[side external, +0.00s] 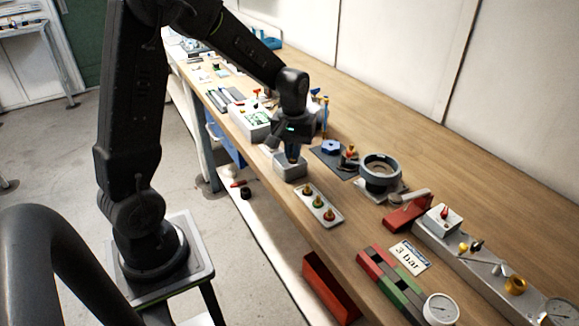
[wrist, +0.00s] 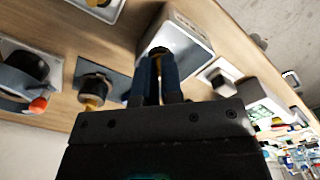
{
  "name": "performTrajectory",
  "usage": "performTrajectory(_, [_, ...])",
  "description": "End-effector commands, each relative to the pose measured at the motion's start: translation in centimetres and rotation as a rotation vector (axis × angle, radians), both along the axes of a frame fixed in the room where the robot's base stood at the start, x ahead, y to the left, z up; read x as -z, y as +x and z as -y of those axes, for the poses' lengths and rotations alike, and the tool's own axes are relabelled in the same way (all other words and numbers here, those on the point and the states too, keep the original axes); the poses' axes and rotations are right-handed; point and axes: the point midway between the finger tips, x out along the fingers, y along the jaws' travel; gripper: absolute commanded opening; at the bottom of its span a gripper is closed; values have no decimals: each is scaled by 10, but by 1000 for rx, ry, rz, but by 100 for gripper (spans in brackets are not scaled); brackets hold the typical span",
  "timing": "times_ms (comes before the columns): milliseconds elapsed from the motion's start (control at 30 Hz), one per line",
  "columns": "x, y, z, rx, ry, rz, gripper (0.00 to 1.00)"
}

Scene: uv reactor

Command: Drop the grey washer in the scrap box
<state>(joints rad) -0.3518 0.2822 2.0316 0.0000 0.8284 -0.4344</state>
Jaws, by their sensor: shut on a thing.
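My gripper (side external: 293,160) points down over a small light-grey box (side external: 284,172) near the front edge of the bench. In the wrist view the blue fingers (wrist: 157,75) are shut on a small dark ring-like piece, the grey washer (wrist: 159,50), held at the fingertips. The fingers hide much of the washer, and it is too small to make out in the side view. The grey box also shows in the wrist view (wrist: 195,43), just beyond the fingertips. No label marks it as the scrap box.
A plate with several coloured knobs (side external: 319,206) lies nearer the camera. A dark ring-shaped fixture (side external: 380,172) and a blue knob (side external: 331,147) stand behind to the right. A white box (side external: 248,123) stands farther along. A red bin (side external: 330,288) sits below the bench front.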

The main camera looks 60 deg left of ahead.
Motion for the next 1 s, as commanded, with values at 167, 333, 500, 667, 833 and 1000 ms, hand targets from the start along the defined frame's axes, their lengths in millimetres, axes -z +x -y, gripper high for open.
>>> performTrajectory(167, [0, 0, 0, 0, 0, 0, 18])
performTrajectory(333, [0, 0, 0, 0, 1, 1, 35])
performTrajectory(500, [0, 0, 0, 0, 1, 1, 37])
performTrajectory(667, [-4, 1, 0, 0, 1, 3, 37])
performTrajectory(833, [-28, 1, 0, 0, 2, 6, 37])
performTrajectory(1000, [-67, 1, -1, 0, 3, 8, 37])
